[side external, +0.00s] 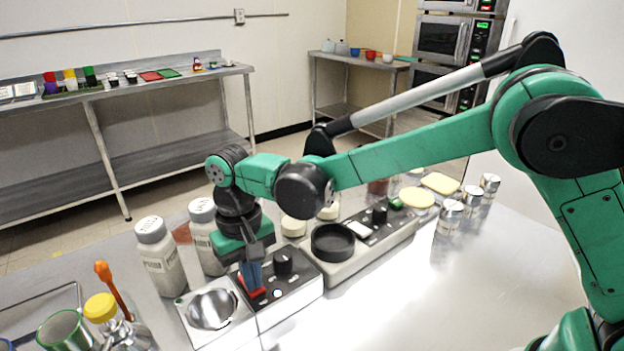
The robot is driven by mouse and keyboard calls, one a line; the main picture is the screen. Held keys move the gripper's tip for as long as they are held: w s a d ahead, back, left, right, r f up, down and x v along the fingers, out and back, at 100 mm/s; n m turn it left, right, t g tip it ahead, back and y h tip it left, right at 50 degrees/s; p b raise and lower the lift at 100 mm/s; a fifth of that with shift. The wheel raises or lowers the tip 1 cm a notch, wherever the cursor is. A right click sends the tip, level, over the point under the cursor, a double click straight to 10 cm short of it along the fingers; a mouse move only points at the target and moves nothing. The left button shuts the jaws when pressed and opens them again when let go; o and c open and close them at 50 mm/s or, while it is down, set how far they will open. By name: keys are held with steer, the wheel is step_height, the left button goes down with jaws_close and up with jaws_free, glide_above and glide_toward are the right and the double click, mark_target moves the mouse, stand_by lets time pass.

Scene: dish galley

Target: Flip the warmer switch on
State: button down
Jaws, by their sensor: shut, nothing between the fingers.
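A low white unit with a round metal bowl (211,309) and a dark control panel (296,292) stands at the front of the steel counter. A red switch (257,293) sits on this panel, with a black knob (284,262) to its right. I cannot tell from this view which way the switch is tipped. My gripper (252,284) points down, shut and empty, with its blue-grey fingertips right at the red switch. The fingers hide part of the switch, and I cannot tell whether they touch it.
Behind is a second unit with a black round plate (333,241). White bottles (160,258) stand close left of my gripper. A yellow-capped jar (101,308) is at front left, metal tins (450,213) at right. The counter's right front is clear.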

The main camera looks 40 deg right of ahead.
steer(key=shift+w+r, duration=0.1)
steer(key=shift+w, duration=0.6)
steer(key=shift+r, duration=0.15)
step_height(320, 180, up, 14)
steer(key=w, duration=0.2)
steer(key=shift+f, duration=0.2)
